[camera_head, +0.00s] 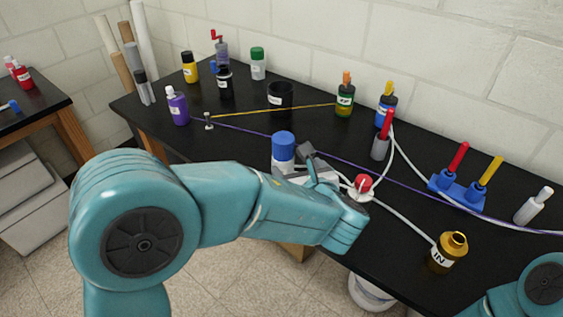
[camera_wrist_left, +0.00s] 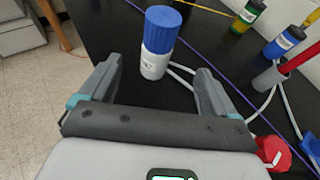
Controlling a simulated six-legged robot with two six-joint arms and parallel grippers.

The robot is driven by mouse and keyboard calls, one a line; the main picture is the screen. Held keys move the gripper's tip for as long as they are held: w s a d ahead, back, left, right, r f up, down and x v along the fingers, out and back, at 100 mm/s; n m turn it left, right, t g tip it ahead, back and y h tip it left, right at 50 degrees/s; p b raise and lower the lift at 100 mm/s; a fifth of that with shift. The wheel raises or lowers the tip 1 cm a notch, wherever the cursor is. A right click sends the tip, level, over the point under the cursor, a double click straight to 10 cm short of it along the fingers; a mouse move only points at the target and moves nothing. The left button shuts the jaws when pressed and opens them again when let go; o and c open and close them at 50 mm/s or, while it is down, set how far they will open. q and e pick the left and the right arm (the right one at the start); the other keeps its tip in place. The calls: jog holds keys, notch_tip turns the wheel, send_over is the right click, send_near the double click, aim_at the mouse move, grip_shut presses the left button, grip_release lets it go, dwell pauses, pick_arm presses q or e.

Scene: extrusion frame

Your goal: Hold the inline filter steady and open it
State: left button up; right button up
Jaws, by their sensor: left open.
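The inline filter appears to be the upright white cylinder with a ribbed blue cap (camera_head: 283,147), standing near the table's front edge. In the left wrist view the filter (camera_wrist_left: 158,50) stands just beyond and between my fingertips, its cap on. White tubing shows beside its body. My left gripper (camera_head: 313,164) is open and empty, close to the filter's right side in the head view. In the left wrist view its jaws (camera_wrist_left: 160,82) are spread wide, apart from the filter. Part of my right arm shows at the lower right; its gripper is out of view.
A red-knobbed valve (camera_head: 363,184) sits right beside my left gripper. White tubing runs to a gold "IN" bottle (camera_head: 447,254). A blue rack (camera_head: 457,190) and several bottles stand farther back. A purple cord (camera_head: 250,132) crosses the black table behind the filter.

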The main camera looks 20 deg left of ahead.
aim_at(286, 157)
pick_arm(q)
jog(key=x, duration=0.6)
jog(key=shift+w+f, duration=0.1)
jog(key=shift+f, duration=0.1)
jog(key=shift+w+a+f, duration=0.2)
jog(key=shift+w+a, duration=0.15)
jog(key=shift+w, duration=0.1)
jog(key=shift+w+a+f+p, duration=0.1)
jog(key=shift+w+f+p, duration=0.05)
jog(key=shift+w+p, duration=0.15)
jog(key=x, duration=0.4)
jog(key=shift+s+a+p, duration=0.15)
jog(key=shift+p, duration=0.25)
jog(key=shift+w+a+f, duration=0.25)
jog(key=shift+w+f, duration=0.05)
jog(key=shift+w, duration=0.15)
jog(key=c, duration=1.1)
jog(key=shift+r, duration=0.15)
notch_tip(286, 157, up, 20)
jog(key=shift+f+p, duration=0.1)
jog(key=shift+p, duration=1.05)
